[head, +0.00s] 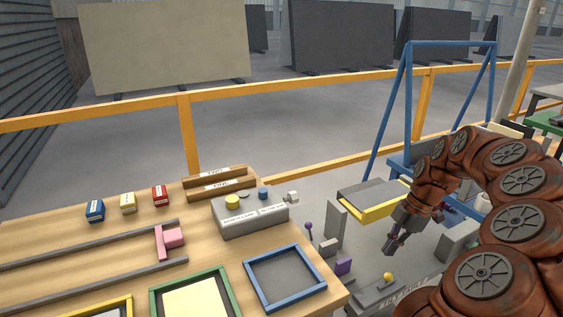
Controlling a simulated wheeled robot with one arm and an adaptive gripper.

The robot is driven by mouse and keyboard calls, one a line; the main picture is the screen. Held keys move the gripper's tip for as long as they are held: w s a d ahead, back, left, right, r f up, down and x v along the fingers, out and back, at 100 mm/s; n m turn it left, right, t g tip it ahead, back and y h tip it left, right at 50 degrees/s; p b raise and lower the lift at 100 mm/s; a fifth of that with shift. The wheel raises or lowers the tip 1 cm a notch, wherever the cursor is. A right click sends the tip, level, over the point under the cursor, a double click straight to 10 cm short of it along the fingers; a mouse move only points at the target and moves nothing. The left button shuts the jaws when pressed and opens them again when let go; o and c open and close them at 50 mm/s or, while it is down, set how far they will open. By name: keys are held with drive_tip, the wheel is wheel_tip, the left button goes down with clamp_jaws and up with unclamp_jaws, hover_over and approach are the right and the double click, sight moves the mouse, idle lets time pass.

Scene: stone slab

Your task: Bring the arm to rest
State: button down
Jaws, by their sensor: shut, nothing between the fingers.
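My arm (482,175), reddish brown with round grey joint caps, arches up on the right side of the head view and bends down at its far end. My gripper (391,246) hangs at that end, pointing down and slightly left. Its fingers are shut and empty. It is beyond the right edge of the wooden table (75,235), above a lower grey area, and appears apart from the things around it.
A yellow-edged tray (372,201) is close behind my gripper. A yellow knob (387,276) stands below it. The table holds a grey button box (250,218), a blue frame (284,279) and small coloured blocks. An orange railing (184,135) and blue stand (407,95) are behind.

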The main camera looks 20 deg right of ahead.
drive_tip(key=s+a+r+m+g+h+p, duration=0.1)
drive_tip(key=s+a+r+m+p, duration=0.1)
drive_tip(key=a+r, duration=0.6)
drive_tip(key=s+a+r+m+h+p, duration=0.1)
drive_tip(key=s+a+r+m+p, duration=0.2)
drive_tip(key=a, duration=0.8)
drive_tip(key=s+a+m, duration=0.2)
drive_tip(key=s+m, duration=0.2)
drive_tip(key=s, duration=0.2)
drive_tip(key=s+a+m+h+p, duration=0.1)
drive_tip(key=s+a+m, duration=0.1)
drive_tip(key=s+m, duration=0.2)
drive_tip(key=s+a+m+g+h+p, duration=0.1)
drive_tip(key=s+m, duration=0.3)
drive_tip(key=s, duration=0.4)
drive_tip(key=shift+s+a+r, duration=0.15)
drive_tip(key=shift+s+a, duration=0.15)
drive_tip(key=shift+a, duration=0.6)
